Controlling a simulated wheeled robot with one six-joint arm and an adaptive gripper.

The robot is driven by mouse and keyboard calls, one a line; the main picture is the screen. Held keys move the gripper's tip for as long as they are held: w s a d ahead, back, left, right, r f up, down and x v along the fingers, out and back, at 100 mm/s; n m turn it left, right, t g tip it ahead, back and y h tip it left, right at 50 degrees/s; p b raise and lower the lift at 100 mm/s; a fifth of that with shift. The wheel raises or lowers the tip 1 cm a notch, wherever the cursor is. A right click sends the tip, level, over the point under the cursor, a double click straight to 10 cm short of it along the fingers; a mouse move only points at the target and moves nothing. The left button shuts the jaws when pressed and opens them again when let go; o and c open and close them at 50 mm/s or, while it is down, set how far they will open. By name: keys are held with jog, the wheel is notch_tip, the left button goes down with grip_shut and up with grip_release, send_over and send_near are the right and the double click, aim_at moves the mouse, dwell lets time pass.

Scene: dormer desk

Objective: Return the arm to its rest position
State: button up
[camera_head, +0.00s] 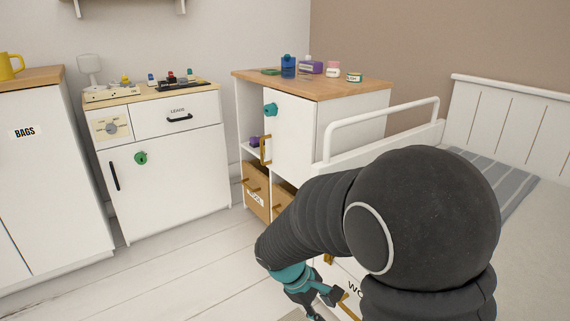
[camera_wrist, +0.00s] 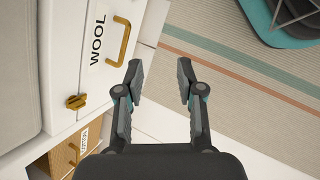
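My gripper (camera_wrist: 160,78) is open, with nothing between its two fingers in the wrist view. Below it are pale floorboards and the edge of a striped rug. In the head view my gripper (camera_head: 318,298) is low at the bottom centre, partly hidden by my dark arm, which reaches across the lower right. A white drawer labelled WOOL (camera_wrist: 100,45) with a brass handle (camera_wrist: 122,42) is just left of the fingers in the wrist view, apart from them.
A white cabinet with a wooden top (camera_head: 310,84) holds several small containers. A bed with a white rail (camera_head: 380,114) stands at the right. A white unit with a green knob (camera_head: 185,175) and a BAGS cabinet (camera_head: 50,180) stand left. Floor (camera_head: 180,275) is clear at lower left.

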jog(key=s+d+r+m+t+y+p, duration=0.2)
jog(key=s+r, duration=0.5)
jog(key=r, duration=0.6)
jog(key=s+d+r+m+t+y+p, duration=0.3)
jog(key=s+d+r+m+p, duration=0.2)
jog(key=r, duration=0.8)
jog(key=s+m+p, duration=0.1)
jog(key=s+m, duration=0.2)
jog(key=shift+r+m+y, duration=0.2)
jog(key=shift+m+y, duration=0.2)
